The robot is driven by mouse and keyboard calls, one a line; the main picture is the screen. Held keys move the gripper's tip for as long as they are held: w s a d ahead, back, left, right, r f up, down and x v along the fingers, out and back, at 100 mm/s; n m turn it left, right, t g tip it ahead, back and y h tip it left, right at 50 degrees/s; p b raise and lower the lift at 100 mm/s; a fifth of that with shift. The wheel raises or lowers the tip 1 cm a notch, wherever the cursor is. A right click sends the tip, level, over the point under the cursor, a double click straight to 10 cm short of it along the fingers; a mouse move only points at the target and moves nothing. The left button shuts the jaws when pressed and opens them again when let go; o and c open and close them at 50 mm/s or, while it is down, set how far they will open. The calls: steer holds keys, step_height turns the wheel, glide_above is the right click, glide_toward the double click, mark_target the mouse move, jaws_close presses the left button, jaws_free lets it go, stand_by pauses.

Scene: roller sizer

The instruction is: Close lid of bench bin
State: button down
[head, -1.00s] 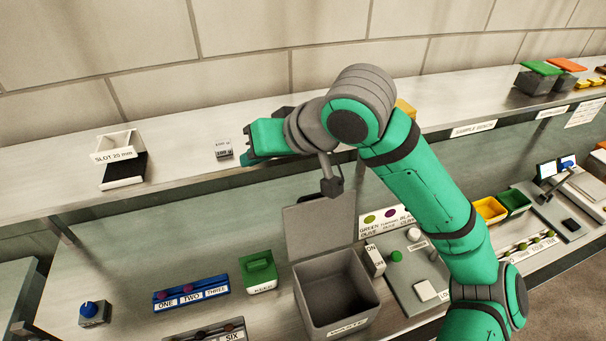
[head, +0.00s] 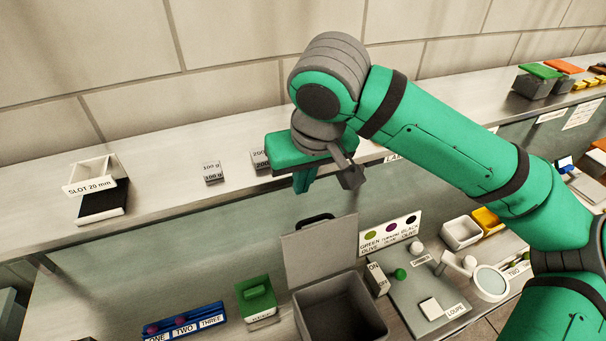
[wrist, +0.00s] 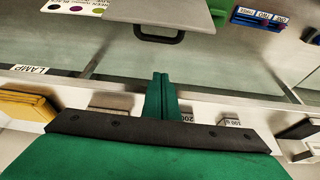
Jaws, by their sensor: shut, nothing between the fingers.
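The grey bench bin (head: 341,312) stands on the lower bench with its mouth open. Its grey lid (head: 318,252) stands up at the back edge, with a dark handle (head: 315,220) at the top. In the wrist view the lid (wrist: 170,12) and its handle (wrist: 158,36) show at the top. My gripper (head: 304,182) is shut and empty, with its green fingers pointing down, above and behind the lid near the shelf's front edge. Its fingertips also show in the wrist view (wrist: 161,78), apart from the handle.
A green container (head: 257,298) stands left of the bin, beside the blue rack (head: 186,322). A control panel with a loupe (head: 490,283) lies to the right. Grey weights (head: 212,172) sit on the upper shelf beside my gripper.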

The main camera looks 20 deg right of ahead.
mark_target(318, 245)
steer(key=shift+s+f, duration=0.4)
steer(key=shift+f, duration=0.4)
steer(key=shift+s+f, duration=0.35)
steer(key=shift+f, duration=0.5)
steer(key=shift+s+f, duration=0.4)
steer(key=shift+f, duration=0.4)
